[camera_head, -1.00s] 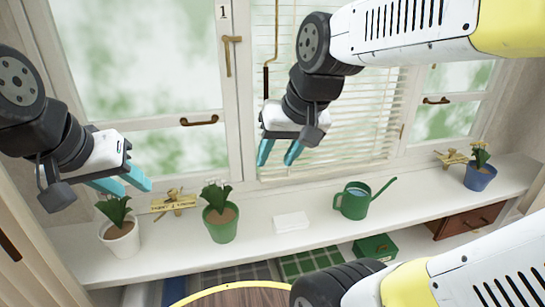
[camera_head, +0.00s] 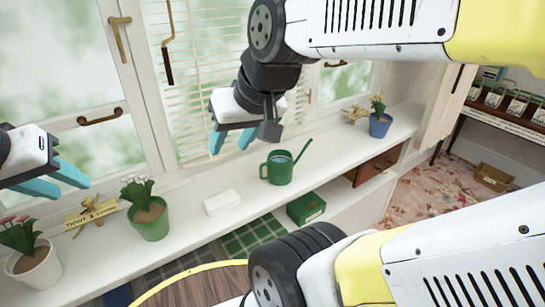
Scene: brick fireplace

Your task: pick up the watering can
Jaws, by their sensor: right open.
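The green watering can (camera_head: 279,170) stands upright on the white windowsill shelf (camera_head: 190,240), with its spout pointing up to the right and its handle on the left. My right gripper (camera_head: 231,141) is open and empty, above and to the left of the can and apart from it. My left gripper (camera_head: 55,182) is at the far left, above the potted plants. Its two teal fingers are apart with nothing between them.
On the shelf are a white pot (camera_head: 33,268), a green pot (camera_head: 150,219), a white block (camera_head: 222,202) and a blue pot (camera_head: 380,124). A green box (camera_head: 306,208) sits below. Window blinds (camera_head: 210,90) are close behind. A side table (camera_head: 500,118) stands at right.

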